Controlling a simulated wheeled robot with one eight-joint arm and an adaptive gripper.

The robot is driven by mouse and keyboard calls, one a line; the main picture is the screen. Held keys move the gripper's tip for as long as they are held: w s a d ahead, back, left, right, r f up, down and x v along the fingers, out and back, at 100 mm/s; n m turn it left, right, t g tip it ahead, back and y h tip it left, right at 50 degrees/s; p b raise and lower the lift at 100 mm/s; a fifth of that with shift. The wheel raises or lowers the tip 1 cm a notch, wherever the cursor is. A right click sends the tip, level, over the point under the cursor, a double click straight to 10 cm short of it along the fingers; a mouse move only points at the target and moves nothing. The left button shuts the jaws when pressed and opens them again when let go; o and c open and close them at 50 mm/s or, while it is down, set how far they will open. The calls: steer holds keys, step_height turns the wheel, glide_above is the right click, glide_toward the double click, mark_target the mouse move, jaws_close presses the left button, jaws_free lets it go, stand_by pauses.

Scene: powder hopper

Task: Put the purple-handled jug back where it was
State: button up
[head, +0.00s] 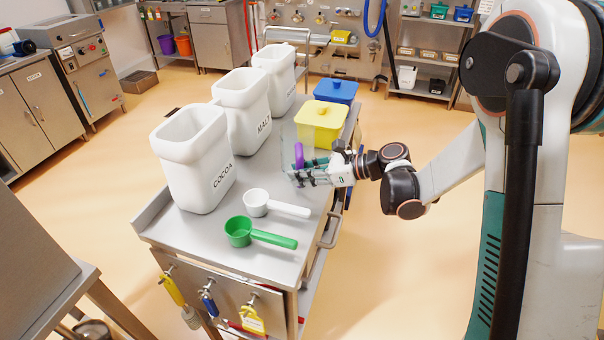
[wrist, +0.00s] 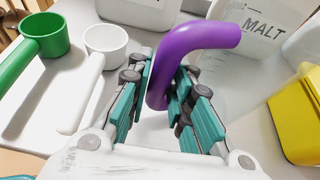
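The purple-handled jug (head: 298,154) is on the steel trolley, in front of the MALT tub. Its clear body is faint and hard to make out; pale scale marks show in the wrist view beyond the purple handle (wrist: 196,40). My gripper (head: 308,172) reaches in from the right, low over the trolley top. In the wrist view its teal fingers (wrist: 162,92) lie on both sides of the handle's upright part and appear closed on it. Whether the jug's base touches the trolley is hard to tell.
White tubs for cocoa (head: 196,165) and malt (head: 243,105) and a third tub (head: 275,75) line the trolley's left side. A white scoop (head: 257,203) and green scoop (head: 240,232) lie nearer.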

steer(key=shift+o, duration=0.8)
steer(key=shift+r, duration=0.1)
steer(key=shift+s+d+r, duration=0.1)
steer(key=shift+d+r, duration=0.05)
steer(key=shift+d, duration=0.15)
steer(key=p+v, duration=0.3)
steer(key=v, duration=0.8)
steer(key=shift+s+d, duration=0.1)
steer(key=shift+r, duration=0.1)
